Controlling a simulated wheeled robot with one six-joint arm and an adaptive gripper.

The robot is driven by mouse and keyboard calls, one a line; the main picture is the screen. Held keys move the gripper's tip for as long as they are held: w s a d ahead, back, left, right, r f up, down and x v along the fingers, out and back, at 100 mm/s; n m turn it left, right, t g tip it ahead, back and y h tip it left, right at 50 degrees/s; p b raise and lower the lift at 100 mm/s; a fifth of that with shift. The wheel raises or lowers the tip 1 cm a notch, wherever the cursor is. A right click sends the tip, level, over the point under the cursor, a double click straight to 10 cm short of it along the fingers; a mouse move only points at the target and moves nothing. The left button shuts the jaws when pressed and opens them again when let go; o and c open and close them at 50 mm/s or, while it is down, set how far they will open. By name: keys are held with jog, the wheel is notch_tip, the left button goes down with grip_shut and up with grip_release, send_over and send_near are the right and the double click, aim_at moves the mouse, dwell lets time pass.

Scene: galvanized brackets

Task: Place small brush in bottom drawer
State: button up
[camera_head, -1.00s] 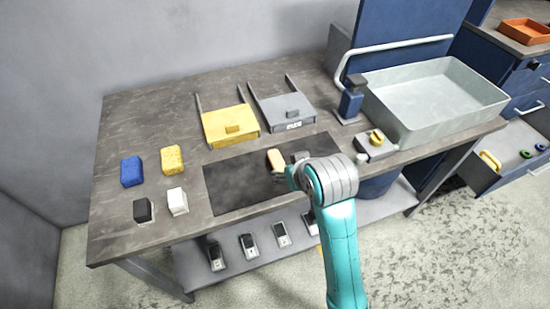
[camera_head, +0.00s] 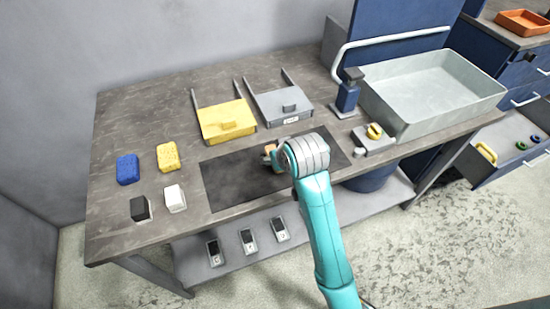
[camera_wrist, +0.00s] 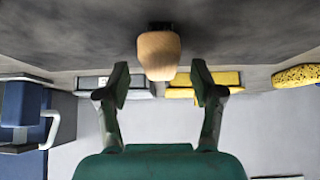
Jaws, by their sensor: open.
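The small brush (camera_head: 267,149) appears as a tan, rounded block on the dark mat (camera_head: 228,183), partly hidden by my wrist in the head view. In the wrist view the brush (camera_wrist: 159,55) shows its tan body with a dark part against the mat. My gripper (camera_wrist: 161,82) is open, with one finger to each side of the brush's line and the brush just ahead of the tips, not gripped. In the head view my gripper is mostly hidden behind my wrist. A low, pulled-out drawer (camera_head: 484,178) of the blue cabinet is at the right, holding a yellow item and rings.
A yellow tray (camera_head: 226,122) and a grey tray (camera_head: 281,105) lie behind the mat. Sponges (camera_head: 127,169) and small blocks (camera_head: 175,198) are at the left. A blue dispenser (camera_head: 347,97) and a sink (camera_head: 440,68) stand at the right. Several devices (camera_head: 248,241) lie on the lower shelf.

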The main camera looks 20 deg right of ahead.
jog(key=shift+x, duration=1.3)
grip_shut()
